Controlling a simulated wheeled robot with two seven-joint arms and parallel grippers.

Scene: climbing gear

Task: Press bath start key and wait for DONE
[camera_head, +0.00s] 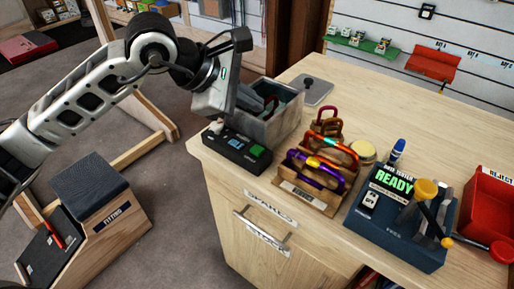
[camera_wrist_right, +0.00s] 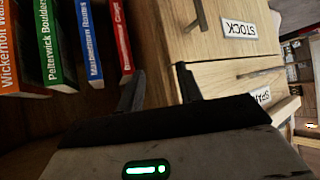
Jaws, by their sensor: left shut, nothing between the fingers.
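A black control box (camera_head: 237,150) sits at the table's left front edge, in front of a grey metal bath tank (camera_head: 270,125). The box has a bright green key (camera_head: 257,150) at its right end and small lit marks in the middle; I cannot read them. My left gripper (camera_head: 214,122) is shut and empty, pointing down over the box's left end; I cannot tell whether it touches. No DONE text is legible. My right gripper (camera_wrist_right: 160,85) is seen only in the right wrist view, fingers apart and empty, in front of drawers and books.
A wooden rack (camera_head: 310,190) with coloured carabiners stands right of the box. Further right are a blue tester (camera_head: 400,235) reading READY and a red reject bin (camera_head: 490,205). Drawer fronts (camera_wrist_right: 225,90) and books (camera_wrist_right: 90,40) are near my right gripper.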

